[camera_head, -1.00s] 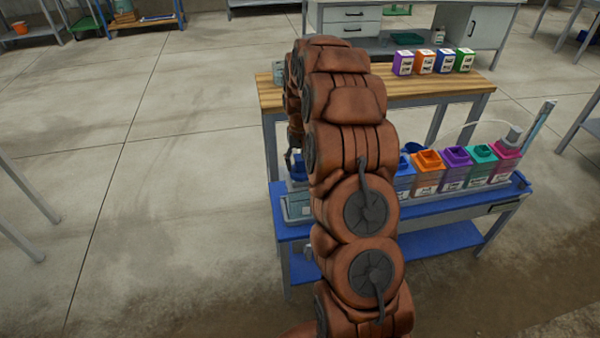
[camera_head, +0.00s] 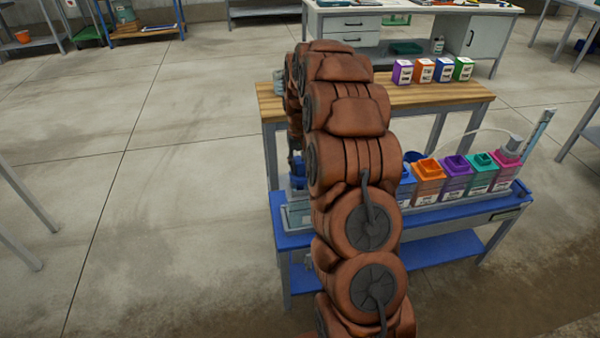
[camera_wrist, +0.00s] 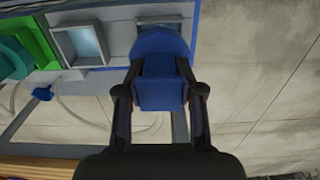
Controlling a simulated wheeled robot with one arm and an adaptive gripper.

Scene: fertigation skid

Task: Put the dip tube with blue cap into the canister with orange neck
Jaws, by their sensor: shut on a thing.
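My gripper (camera_wrist: 160,88) is shut on the blue cap (camera_wrist: 160,65) of the dip tube in the wrist view. The tube below the cap is hidden behind it. In the head view my arm hides most of the gripper, and a bit of blue (camera_head: 298,168) that looks like the cap shows left of the arm. The canister with orange neck (camera_head: 428,185) stands in the row on the blue bench, right of my arm. Its square orange neck faces up. My gripper is well to the left of it.
Beside it stand the purple (camera_head: 455,175), teal (camera_head: 482,172) and pink (camera_head: 508,168) canisters; a blue one is partly behind my arm. In the wrist view, square openings (camera_wrist: 80,45) lie near the cap.

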